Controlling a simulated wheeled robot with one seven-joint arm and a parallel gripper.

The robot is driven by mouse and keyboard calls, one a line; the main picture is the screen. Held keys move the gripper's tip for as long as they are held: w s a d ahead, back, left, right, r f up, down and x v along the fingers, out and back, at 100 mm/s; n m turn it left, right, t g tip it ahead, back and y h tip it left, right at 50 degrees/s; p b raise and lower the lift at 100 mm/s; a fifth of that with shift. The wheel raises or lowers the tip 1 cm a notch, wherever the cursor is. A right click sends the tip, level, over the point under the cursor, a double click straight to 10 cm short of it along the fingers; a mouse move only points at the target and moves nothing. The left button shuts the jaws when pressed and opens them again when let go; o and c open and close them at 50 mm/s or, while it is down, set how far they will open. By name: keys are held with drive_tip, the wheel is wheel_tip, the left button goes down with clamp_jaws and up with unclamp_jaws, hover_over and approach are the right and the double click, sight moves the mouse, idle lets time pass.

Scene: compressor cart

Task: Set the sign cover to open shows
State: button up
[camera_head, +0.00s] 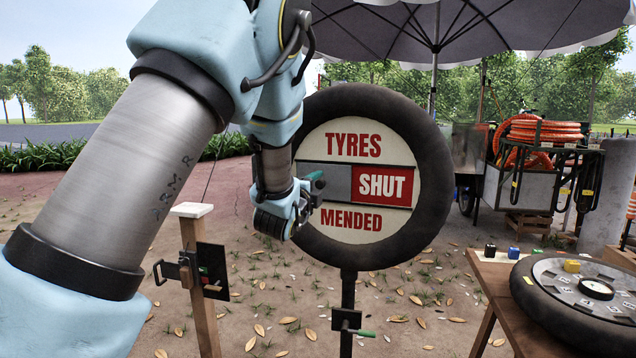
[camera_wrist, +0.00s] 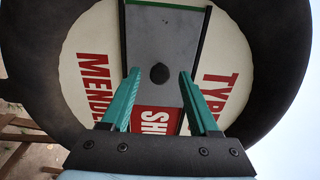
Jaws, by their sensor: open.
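The round sign (camera_head: 376,260) has a black tyre rim and a cream face reading TYRES and MENDED. Its middle slot shows a grey sliding cover (camera_head: 339,183) at the left and a red SHUT panel (camera_head: 383,188) at the right. In the wrist view, the cover (camera_wrist: 165,30) carries a dark round knob (camera_wrist: 159,73). My gripper (camera_head: 317,184) is at the cover's left part. In the wrist view, its teal fingers (camera_wrist: 160,76) are open, one on each side of the knob, with gaps visible. Whatever lies behind the cover is hidden.
A post with a black switch box (camera_head: 208,272) stands left of the sign. A wooden table (camera_head: 490,285) with a tyre dial (camera_head: 570,300) and small coloured blocks stands at the right. The hose cart (camera_head: 535,175) is behind. A green-handled clamp (camera_head: 350,322) sits on the sign's pole.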

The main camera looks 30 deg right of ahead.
drive_tip(key=shift+w+d, duration=0.3)
drive_tip(key=shift+d, duration=0.1)
clamp_jaws()
idle(0.4)
idle(0.9)
